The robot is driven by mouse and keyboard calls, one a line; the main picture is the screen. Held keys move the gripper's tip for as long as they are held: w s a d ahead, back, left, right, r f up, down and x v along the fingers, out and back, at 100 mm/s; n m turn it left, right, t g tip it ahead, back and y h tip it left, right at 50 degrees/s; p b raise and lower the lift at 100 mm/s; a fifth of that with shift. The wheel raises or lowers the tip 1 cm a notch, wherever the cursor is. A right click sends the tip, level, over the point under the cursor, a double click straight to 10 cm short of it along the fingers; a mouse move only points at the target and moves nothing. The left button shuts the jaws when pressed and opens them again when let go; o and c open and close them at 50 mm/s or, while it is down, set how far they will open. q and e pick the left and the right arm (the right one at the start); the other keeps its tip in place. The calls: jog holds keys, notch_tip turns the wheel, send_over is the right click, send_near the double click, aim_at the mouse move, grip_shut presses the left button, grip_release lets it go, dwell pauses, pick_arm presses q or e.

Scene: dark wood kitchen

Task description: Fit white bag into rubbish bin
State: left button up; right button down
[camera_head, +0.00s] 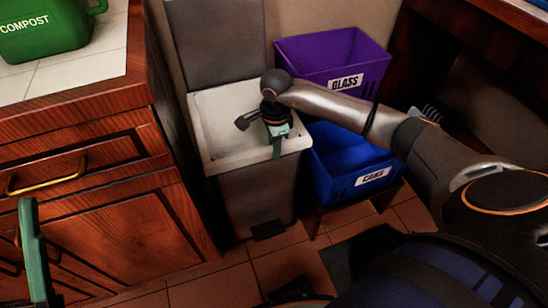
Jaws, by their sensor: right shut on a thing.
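The rubbish bin (245,198) is a grey pedal bin standing on the floor right of the wooden cabinet, with its lid (215,40) raised. The white bag (212,128) shows as a pale lining over the bin's square opening and rim; I cannot tell how its edges sit all round. My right gripper (276,148) reaches from the right to the bin's front right rim, pointing down, shut on the bag's edge. Its green fingers hide part of the rim. My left gripper (36,255) is partly in view at the lower left, in front of the cabinet, away from the bin.
A purple GLASS crate (310,57) and a blue CANS crate (340,165) stand close on the bin's right, on a dark rack. A green COMPOST caddy (45,30) is on the counter at upper left. Tiled floor (205,285) lies open in front of the bin.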

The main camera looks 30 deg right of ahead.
notch_tip(320, 180, down, 4)
jog(key=shift+f+b, duration=0.1)
jog(key=shift+b, duration=0.5)
jog(key=shift+f, duration=0.15)
jog(key=c, duration=0.6)
grip_release()
